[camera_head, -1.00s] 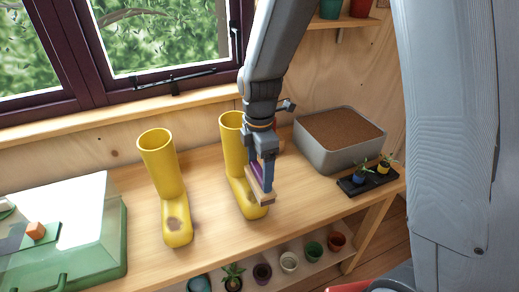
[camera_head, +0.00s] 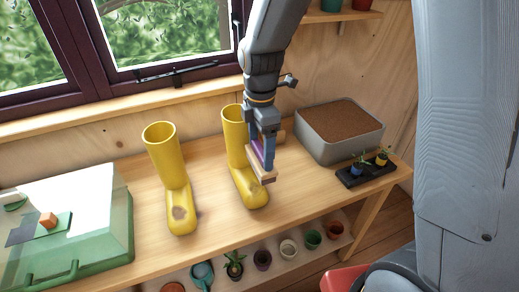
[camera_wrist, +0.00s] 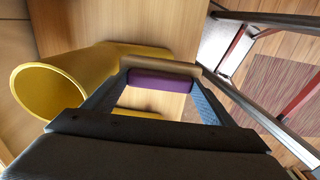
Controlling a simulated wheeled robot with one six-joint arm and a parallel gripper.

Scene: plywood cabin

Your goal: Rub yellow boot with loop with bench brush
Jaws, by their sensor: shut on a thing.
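Two yellow boots stand on the wooden bench, a left one (camera_head: 168,170) and a right one (camera_head: 236,135). Each has a brown smudge on its foot. I cannot make out a loop on either. My gripper (camera_head: 262,153) is shut on the bench brush (camera_head: 264,172), which has a purple grip and a pale wooden body. The brush is over the right boot's foot, in front of its shaft. I cannot tell whether the bristles touch it. The wrist view shows the purple grip (camera_wrist: 160,79) between my fingers and a yellow boot (camera_wrist: 65,78) at left.
A grey tub of soil (camera_head: 340,133) and a black tray with small plants (camera_head: 365,172) stand on the bench (camera_head: 215,222) at right. A green-framed box (camera_head: 75,240) is at left. A lower shelf holds several pots. The window is behind.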

